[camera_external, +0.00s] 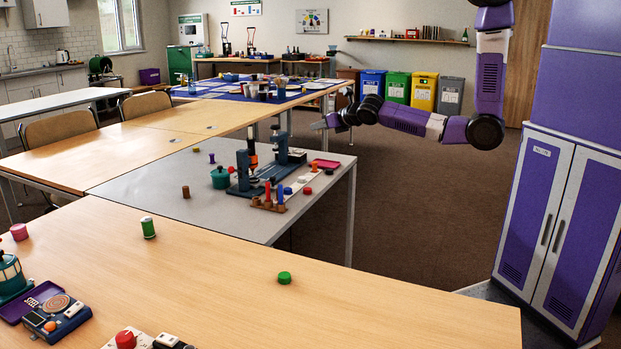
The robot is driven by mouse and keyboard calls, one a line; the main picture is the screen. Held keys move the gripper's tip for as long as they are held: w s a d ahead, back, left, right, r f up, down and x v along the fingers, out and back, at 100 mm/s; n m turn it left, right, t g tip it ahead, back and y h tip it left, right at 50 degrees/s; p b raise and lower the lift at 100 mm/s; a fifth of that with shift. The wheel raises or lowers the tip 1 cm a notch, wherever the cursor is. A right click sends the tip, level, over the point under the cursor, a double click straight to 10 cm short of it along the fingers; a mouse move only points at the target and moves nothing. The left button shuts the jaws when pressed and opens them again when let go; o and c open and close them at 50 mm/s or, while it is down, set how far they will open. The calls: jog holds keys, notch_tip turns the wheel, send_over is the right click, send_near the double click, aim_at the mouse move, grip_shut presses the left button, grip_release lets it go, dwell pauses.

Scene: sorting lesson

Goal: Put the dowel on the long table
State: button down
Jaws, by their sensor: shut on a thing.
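My gripper (322,124) reaches in from the right and hovers in the air beyond the grey table (125,187), right of the wooden table row (173,122). It is small and dark here. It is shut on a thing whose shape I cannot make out. I cannot pick out the dowel for sure. Small upright pegs stand in a wooden rack (268,206) on the grey table, and a short brown cylinder (186,192) stands near its left side. Several tables are in view, and I cannot tell which is the long table.
A blue stand (243,170), a green pot (220,177) and a pink tray (325,164) crowd the grey table. The front wooden table (210,290) holds a green spool (148,228) and a green disc (284,278). Coloured bins (423,92) line the back. Carpet on the right is clear.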

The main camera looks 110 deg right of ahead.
jog(key=shift+r, duration=0.5)
jog(key=shift+w, duration=0.1)
jog(key=w+a+n+t+y+b, duration=0.1)
jog(key=w+a, duration=0.2)
jog(key=w, duration=0.4)
jog(key=w+a+n+t+b, duration=0.1)
jog(key=w+a, duration=0.2)
jog(key=w, duration=0.3)
jog(key=n+t+y+b, duration=0.3)
jog(key=n+t+y, duration=0.3)
jog(key=n+y, duration=0.3)
send_over(233, 259)
notch_tip(233, 259, down, 15)
jog(key=b, duration=0.2)
jog(key=shift+a+b, duration=0.15)
jog(key=shift+b, duration=0.25)
jog(key=shift+f+b, duration=1.2)
jog(key=shift+f, duration=1.2)
jog(key=shift+f, duration=0.1)
